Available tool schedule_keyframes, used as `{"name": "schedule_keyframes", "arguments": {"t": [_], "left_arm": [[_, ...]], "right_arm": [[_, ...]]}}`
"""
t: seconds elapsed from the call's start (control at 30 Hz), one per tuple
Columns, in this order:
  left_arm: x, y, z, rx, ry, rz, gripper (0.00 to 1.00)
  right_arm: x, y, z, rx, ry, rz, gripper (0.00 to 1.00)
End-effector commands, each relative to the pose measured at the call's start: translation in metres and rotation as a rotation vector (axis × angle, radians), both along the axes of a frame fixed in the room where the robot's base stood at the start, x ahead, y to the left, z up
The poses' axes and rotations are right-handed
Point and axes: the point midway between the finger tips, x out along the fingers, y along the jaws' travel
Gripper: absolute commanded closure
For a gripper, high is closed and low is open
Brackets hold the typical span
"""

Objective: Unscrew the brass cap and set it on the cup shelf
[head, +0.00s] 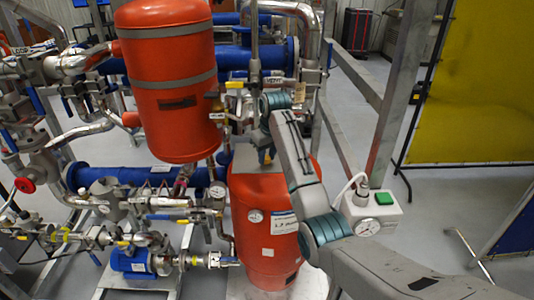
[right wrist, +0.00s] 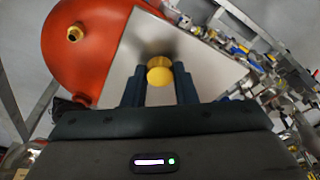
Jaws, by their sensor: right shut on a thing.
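My right gripper (head: 266,157) is above the lower red tank (head: 262,192) and below-right of the upper red tank in the head view. In the right wrist view its two dark blue fingers are shut on the round brass cap (right wrist: 159,74). The cap shows against a grey metal plate (right wrist: 138,50), with a dark shadow or reflection beside it. I cannot tell whether the cap touches the plate, or whether the plate is the cup shelf. A red tank (right wrist: 85,25) with a brass fitting (right wrist: 74,33) stands left of the plate. My left gripper is not in view.
The upper red tank (head: 170,90), blue pipes (head: 130,176) and valves crowd the left and middle. A white box with a green button (head: 384,198) and a grey frame post (head: 395,90) stand to the right. Open floor (head: 430,210) lies beyond them.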

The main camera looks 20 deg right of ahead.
Motion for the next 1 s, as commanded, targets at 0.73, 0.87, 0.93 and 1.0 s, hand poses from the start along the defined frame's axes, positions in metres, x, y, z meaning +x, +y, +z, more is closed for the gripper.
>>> {"name": "schedule_keyframes", "arguments": {"t": [0.73,0.87,0.93,1.0], "left_arm": [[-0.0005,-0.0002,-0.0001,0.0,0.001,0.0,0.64],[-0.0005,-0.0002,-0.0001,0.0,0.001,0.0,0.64],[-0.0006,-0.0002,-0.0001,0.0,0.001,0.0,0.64],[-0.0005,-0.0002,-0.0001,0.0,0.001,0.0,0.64]], "right_arm": [[-0.0002,-0.0001,-0.0055,0.0,0.001,0.0,0.87],[-0.0002,-0.0002,-0.0054,0.0,0.001,0.0,0.61],[-0.0002,-0.0002,-0.0054,0.0,0.001,0.0,0.49],[-0.0002,0.0,-0.0052,0.0,0.001,0.0,0.49]]}}
